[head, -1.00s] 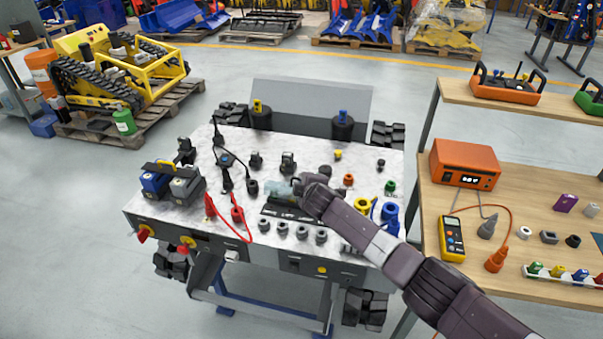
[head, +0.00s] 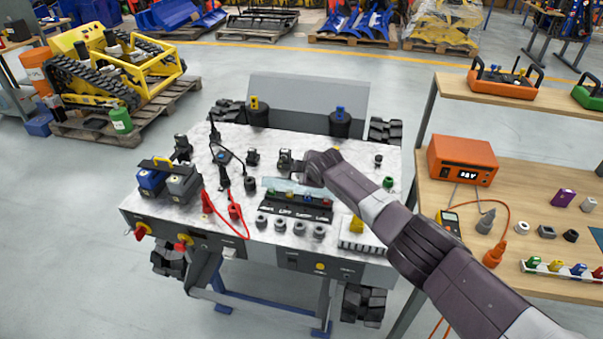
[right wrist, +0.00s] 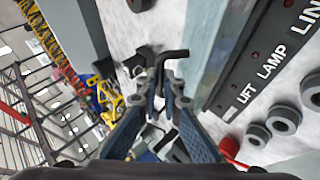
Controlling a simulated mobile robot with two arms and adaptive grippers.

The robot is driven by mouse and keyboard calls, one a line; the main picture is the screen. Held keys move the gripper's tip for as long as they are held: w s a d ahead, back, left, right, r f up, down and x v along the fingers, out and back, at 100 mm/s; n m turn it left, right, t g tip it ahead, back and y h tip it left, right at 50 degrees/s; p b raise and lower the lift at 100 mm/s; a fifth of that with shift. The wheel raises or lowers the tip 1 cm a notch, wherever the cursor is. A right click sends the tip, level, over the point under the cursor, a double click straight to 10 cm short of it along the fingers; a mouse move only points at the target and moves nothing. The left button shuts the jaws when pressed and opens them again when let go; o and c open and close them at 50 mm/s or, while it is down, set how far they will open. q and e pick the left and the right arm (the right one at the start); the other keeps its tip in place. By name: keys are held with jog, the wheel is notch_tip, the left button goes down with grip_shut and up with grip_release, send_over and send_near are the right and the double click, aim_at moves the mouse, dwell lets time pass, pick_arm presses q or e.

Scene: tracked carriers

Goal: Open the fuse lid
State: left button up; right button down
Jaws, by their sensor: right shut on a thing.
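The fuse lid (head: 276,183) is a clear pale panel, standing raised behind a dark fuse holder with several coloured fuses (head: 286,195) exposed. It shows as a translucent strip in the right wrist view (right wrist: 206,42), beside the black label strip (right wrist: 262,68). My right gripper (head: 309,172) is at the lid's right end, its hand covering part of that end. In the right wrist view, my right fingers (right wrist: 165,86) are closed on a black bent handle (right wrist: 172,55) beside the lid's edge. Its joint with the lid is hard to see. My left gripper is not in view.
The panel (head: 232,135) carries black connectors (head: 285,160), red plugs with leads (head: 234,211) and several grey knobs (head: 299,228) in front of the fuses. Blue and grey blocks (head: 183,183) stand at left. A wooden bench (head: 520,225) stands close at right.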

jog(key=c, duration=2.4)
grip_release()
jog(key=shift+v, duration=1.1)
jog(key=v, duration=0.9)
jog(key=shift+s+d+r, duration=0.1)
jog(key=shift+s+r, duration=0.15)
jog(key=shift+s, duration=0.05)
jog(key=shift+c, duration=0.4)
